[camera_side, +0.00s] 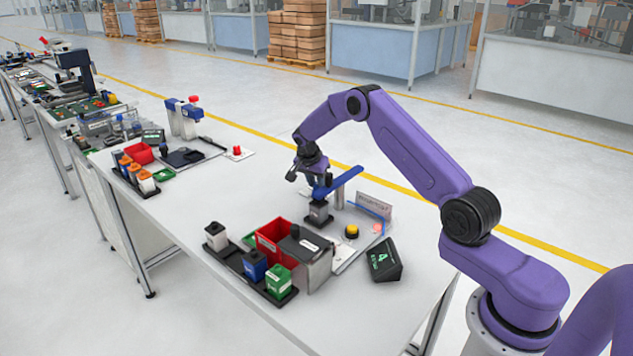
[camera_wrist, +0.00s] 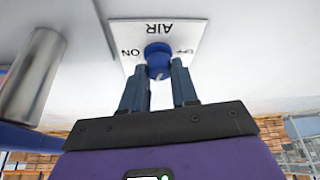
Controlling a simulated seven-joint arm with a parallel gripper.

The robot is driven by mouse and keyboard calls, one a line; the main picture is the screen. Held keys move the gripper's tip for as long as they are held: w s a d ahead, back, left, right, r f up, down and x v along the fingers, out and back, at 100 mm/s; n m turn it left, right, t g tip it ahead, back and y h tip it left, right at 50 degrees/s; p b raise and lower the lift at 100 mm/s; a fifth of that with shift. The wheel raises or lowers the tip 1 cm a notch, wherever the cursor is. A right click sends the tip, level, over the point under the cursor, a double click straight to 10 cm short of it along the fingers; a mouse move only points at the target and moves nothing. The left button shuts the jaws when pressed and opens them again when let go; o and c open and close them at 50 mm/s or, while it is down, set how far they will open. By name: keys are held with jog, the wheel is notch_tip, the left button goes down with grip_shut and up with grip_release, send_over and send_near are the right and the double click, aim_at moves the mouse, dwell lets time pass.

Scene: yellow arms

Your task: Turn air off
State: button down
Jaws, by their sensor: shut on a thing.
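In the wrist view, a white plate (camera_wrist: 160,27) reads AIR, ON and OFF upside down, with ON at left and OFF at right. A round blue knob (camera_wrist: 158,52) sits at its middle. My gripper (camera_wrist: 159,69) has its two dark blue fingers on either side of the knob and is shut on it. A small pale mark shows low on the knob, but I cannot tell which word it points to. In the side view my gripper (camera_side: 317,180) is beside a blue bar; the plate and knob cannot be made out there.
The blue bar (camera_side: 338,182) slants above a grey block (camera_side: 318,213). A red bin (camera_side: 275,238), a yellow button (camera_side: 351,231) and a dark display (camera_side: 384,260) stand nearby. A metal cylinder (camera_wrist: 30,88) is left of my gripper. The table's left middle (camera_side: 200,205) is clear.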

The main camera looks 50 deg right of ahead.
jog(key=n+t, duration=0.1)
jog(key=n, duration=0.2)
jog(key=n+t+y, duration=0.1)
jog(key=n, duration=0.2)
jog(key=shift+s, duration=0.15)
jog(key=shift+n, duration=0.3)
dwell(0.4)
jog(key=c, duration=0.9)
grip_release()
jog(key=shift+o, duration=0.2)
jog(key=shift+r, duration=0.1)
jog(key=v, duration=1.7)
jog(key=shift+s+d, duration=0.15)
jog(key=shift+s, duration=0.05)
jog(key=shift+r, duration=0.1)
